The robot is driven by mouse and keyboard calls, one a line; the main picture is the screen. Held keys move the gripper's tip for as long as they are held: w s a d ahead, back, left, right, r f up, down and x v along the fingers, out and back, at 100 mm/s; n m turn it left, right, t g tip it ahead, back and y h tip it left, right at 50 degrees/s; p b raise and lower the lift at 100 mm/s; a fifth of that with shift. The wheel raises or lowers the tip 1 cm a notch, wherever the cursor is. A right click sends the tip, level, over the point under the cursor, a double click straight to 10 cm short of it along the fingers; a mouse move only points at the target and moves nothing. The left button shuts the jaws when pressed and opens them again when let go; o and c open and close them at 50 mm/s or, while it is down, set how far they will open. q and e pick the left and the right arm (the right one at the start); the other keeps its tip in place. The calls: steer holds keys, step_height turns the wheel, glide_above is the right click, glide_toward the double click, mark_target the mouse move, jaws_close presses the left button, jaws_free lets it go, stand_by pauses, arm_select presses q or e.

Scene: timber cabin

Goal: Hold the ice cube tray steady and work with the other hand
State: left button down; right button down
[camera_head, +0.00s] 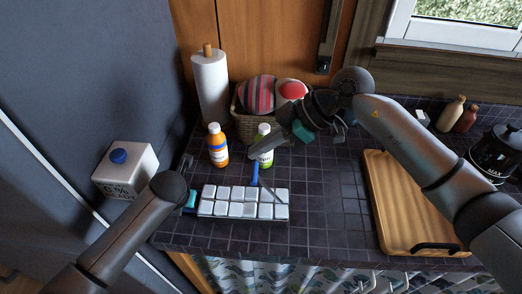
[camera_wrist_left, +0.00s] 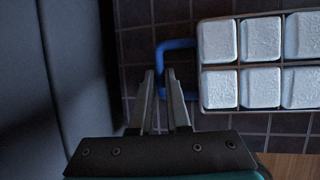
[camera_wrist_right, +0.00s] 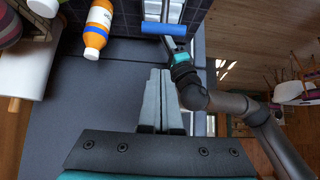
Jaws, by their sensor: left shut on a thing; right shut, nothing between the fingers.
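The ice cube tray (camera_head: 206,215), filled with rows of white cubes, lies on the dark tiled counter. In the left wrist view, my left gripper (camera_wrist_left: 160,76) is shut on the tray's blue end handle (camera_wrist_left: 178,44). A tool with a blue handle (camera_head: 254,173) and a thin metal part sits over the tray's back edge; I cannot tell whether it touches the cubes.
Orange (camera_head: 217,147) and green-labelled (camera_head: 264,148) bottles stand behind the tray. A paper towel roll (camera_head: 211,88) and basket (camera_head: 243,123) stand farther back. A wooden board (camera_head: 407,200) lies to the right. Bare counter lies between tray and board.

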mark_target(254, 171)
steer(key=shift+a+f, duration=0.25)
steer(key=shift+f, duration=0.8)
steer(key=shift+a+f, duration=0.25)
steer(key=shift+f, duration=0.75)
steer(key=shift+a+f, duration=0.25)
steer(key=shift+f, duration=0.8)
steer(key=shift+d, duration=0.1)
steer(key=d, duration=0.1)
steer(key=d+r+y, duration=0.1)
steer(key=d, duration=0.1)
steer(key=shift+d+r+y, duration=0.1)
steer(key=shift+d+y, duration=0.1)
steer(key=shift+y, duration=0.1)
steer(key=shift+s+d, duration=0.1)
steer(key=shift+d, duration=0.2)
